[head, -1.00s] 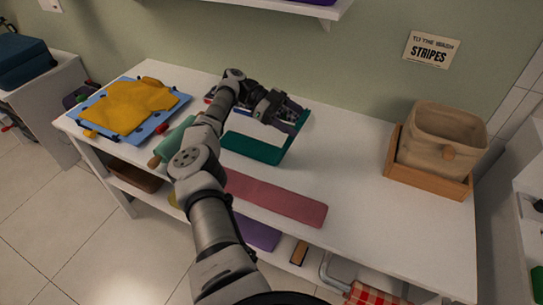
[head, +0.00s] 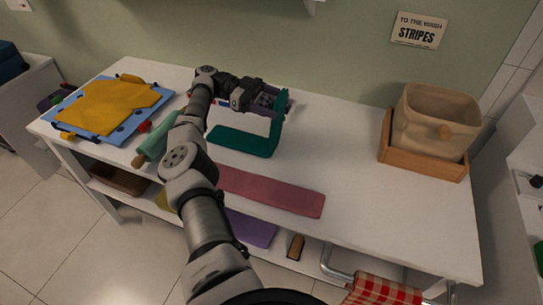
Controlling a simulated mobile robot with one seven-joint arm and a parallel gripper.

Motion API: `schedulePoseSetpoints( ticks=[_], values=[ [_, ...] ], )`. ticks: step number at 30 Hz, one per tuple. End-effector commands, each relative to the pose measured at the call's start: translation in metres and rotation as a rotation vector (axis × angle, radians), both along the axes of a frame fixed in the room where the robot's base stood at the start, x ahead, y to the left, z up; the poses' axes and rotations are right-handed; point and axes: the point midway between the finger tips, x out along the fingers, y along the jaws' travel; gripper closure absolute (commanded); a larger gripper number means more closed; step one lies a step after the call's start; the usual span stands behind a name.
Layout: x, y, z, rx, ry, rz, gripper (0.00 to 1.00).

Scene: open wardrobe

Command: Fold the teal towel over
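The teal towel (head: 240,142) lies on the white table, its left part flat. Its right part rises steeply from the table to my gripper (head: 279,101). My gripper is shut on the raised right end of the teal towel and holds it above the table. The fingertips are small and partly covered by the cloth. My arm crosses in front of the area left of the towel.
A pink strip of cloth (head: 270,192) lies in front. A green rolling pin (head: 157,138) and a blue board (head: 120,121) with yellow cloth (head: 108,104) are left. A beige basket (head: 432,122) in a wooden tray (head: 425,166) stands right. The table between is clear.

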Motion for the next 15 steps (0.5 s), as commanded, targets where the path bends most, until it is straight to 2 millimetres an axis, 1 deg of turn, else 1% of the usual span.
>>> schedulePoseSetpoints(
  ticks=[1, 15],
  values=[
    [0.001, 0.002, -0.006, -0.015, 0.005, 0.001, 0.31],
    [0.005, 0.013, -0.005, -0.082, 0.029, 0.002, 0.31]
  ],
)
